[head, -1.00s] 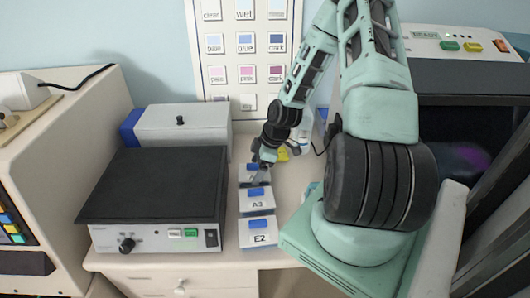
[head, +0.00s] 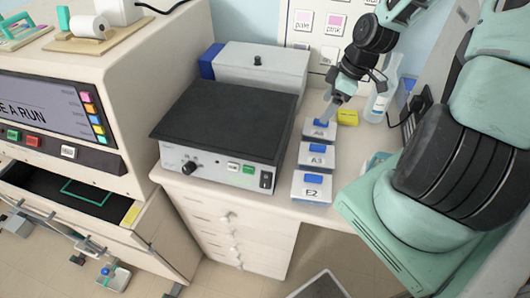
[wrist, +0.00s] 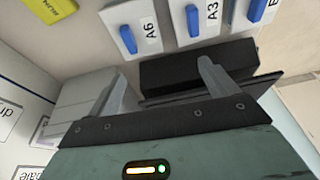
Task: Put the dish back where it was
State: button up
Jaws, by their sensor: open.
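My gripper (head: 329,117) is open and empty beside the A6 dish at the back of the row.
A black-topped box (head: 228,115) with knobs and a grey box (head: 262,75) stand left of the row. A yellow block (head: 347,118) and a clear bottle (head: 381,100) stand behind right. At left, a machine (head: 150,75) has an open drawer (head: 75,195) below its panel.

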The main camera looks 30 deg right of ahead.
jog(key=s+a+r, duration=0.1)
jog(key=a+r, duration=0.1)
jog(key=a, duration=0.5)
jog(key=s+a+r+g+h, duration=0.1)
jog(key=a+r, duration=0.1)
jog(key=a, duration=0.4)
jog(key=s+a+r+g+h, duration=0.1)
jog(key=a+r, duration=0.2)
jog(key=a, duration=0.4)
jog(key=shift+s+a, duration=0.2)
jog(key=shift+a, duration=0.1)
jog(key=s+a+r, duration=0.6)
jog(key=s+a, duration=0.6)
jog(key=shift+s+m, duration=0.3)
jog(key=shift+s, duration=0.1)
notch_tip(320, 180, down, 5)
jog(key=b, duration=0.5)
jog(key=shift+f, duration=0.2)
